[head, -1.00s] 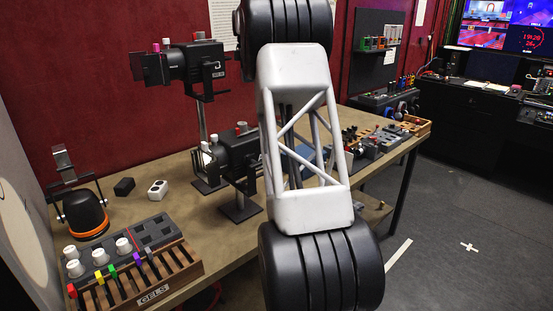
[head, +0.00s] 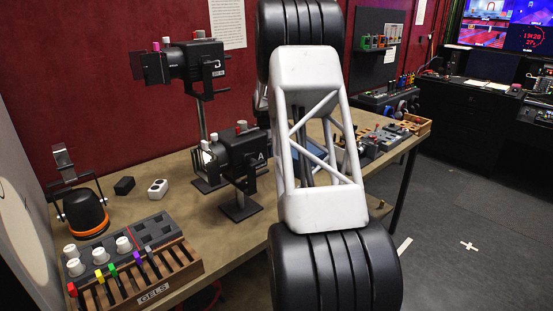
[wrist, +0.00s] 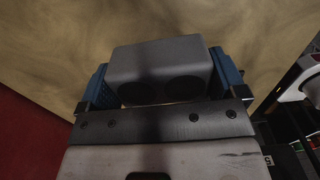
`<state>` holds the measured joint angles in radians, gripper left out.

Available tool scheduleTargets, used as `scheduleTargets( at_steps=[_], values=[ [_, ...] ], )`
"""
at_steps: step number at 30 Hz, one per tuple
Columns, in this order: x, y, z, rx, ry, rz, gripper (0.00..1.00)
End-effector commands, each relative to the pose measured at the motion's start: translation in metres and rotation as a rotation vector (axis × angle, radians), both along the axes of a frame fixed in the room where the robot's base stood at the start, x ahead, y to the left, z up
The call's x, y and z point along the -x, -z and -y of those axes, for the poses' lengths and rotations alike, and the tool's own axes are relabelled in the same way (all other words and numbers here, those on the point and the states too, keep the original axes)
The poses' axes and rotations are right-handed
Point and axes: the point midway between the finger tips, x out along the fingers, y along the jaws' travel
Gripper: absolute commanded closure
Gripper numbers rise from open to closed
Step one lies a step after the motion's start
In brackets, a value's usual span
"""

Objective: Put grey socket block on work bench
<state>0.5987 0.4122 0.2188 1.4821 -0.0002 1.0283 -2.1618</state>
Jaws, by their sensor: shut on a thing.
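The grey socket block (wrist: 165,62) is in the wrist view, a rounded grey block with two dark round sockets on the side facing the camera. My gripper (wrist: 160,82) is shut on it, with a blue finger on each side. The work bench (head: 215,262) has a tan top, which also fills most of the wrist view's background (wrist: 60,50). I cannot tell the gap between block and bench. In the head view my arm hides the gripper and the block.
A white socket block (head: 157,188) and a black block (head: 124,186) lie on the bench's left part. Nearby stand a gels rack (head: 135,270), an orange-rimmed lamp (head: 84,213) and black stage lights (head: 240,155). Small gear (head: 380,140) sits at the right end.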

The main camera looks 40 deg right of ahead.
Motion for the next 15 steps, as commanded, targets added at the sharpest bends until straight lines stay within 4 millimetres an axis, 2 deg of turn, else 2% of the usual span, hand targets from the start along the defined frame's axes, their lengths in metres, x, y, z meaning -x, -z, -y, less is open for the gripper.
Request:
scheduleTargets(
  at_steps=[15],
  values=[
    [0.0019,0.0071,-0.0007,0.0,-0.008,-0.001,0.37]
  ],
)
